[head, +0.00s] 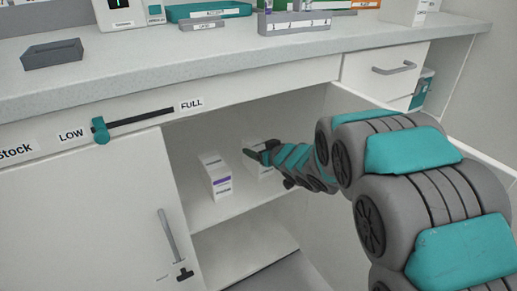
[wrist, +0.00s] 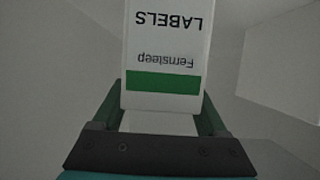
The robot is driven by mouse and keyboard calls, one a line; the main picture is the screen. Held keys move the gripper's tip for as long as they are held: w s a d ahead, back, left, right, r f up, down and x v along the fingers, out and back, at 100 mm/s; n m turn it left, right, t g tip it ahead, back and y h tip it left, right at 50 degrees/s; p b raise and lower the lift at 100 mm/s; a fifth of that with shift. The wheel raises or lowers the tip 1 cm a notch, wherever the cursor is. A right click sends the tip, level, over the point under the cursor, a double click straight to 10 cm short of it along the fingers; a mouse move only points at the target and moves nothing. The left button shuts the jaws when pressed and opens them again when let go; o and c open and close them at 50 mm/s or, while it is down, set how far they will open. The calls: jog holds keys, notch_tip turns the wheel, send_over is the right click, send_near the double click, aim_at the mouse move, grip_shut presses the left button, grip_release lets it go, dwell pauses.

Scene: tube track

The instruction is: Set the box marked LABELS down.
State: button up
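An open door (head: 338,105) is at the right. A stock slider (head: 100,130) sits above the closed left door (head: 85,215).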

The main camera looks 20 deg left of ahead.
jog(key=o, duration=0.4)
jog(key=shift+c, duration=0.2)
jog(key=shift+r, duration=0.2)
jog(key=p+v, duration=0.1)
jog(key=v, duration=1.1)
